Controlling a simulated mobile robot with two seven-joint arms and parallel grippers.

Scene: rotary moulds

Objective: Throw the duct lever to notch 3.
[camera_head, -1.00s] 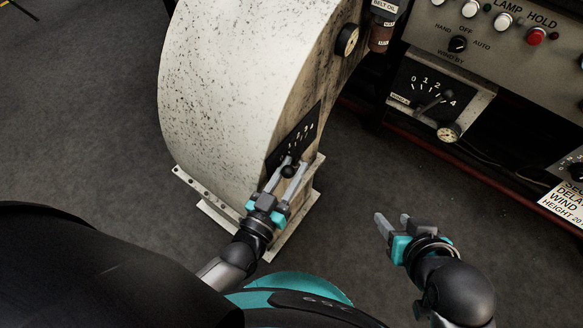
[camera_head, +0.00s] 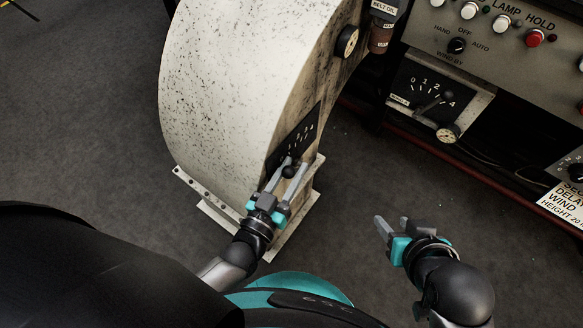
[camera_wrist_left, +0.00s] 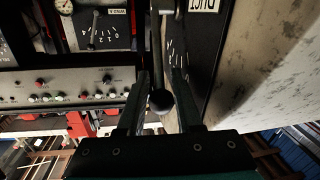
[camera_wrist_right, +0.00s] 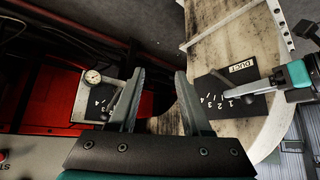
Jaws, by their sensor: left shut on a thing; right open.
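The duct lever shows as a dark ball knob (camera_head: 289,172) on a rod at the black duct plate (camera_head: 303,130), low on the front of the speckled housing. My left gripper (camera_head: 293,170) has its fingers on either side of the knob and is shut on it. In the left wrist view the knob (camera_wrist_left: 161,101) sits between the fingers, beside the numbered scale. The right wrist view shows the DUCT label and the plate (camera_wrist_right: 228,88), with my left gripper at the lever. I cannot tell which notch the lever is at. My right gripper (camera_head: 392,222) is open and empty, clear of the housing.
The pale speckled housing (camera_head: 230,80) stands on a bolted base plate (camera_head: 210,198). To the right, a second numbered lever plate (camera_head: 430,92) sits under a grey control panel (camera_head: 490,55). The dark floor (camera_head: 370,180) between housing and panel is clear.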

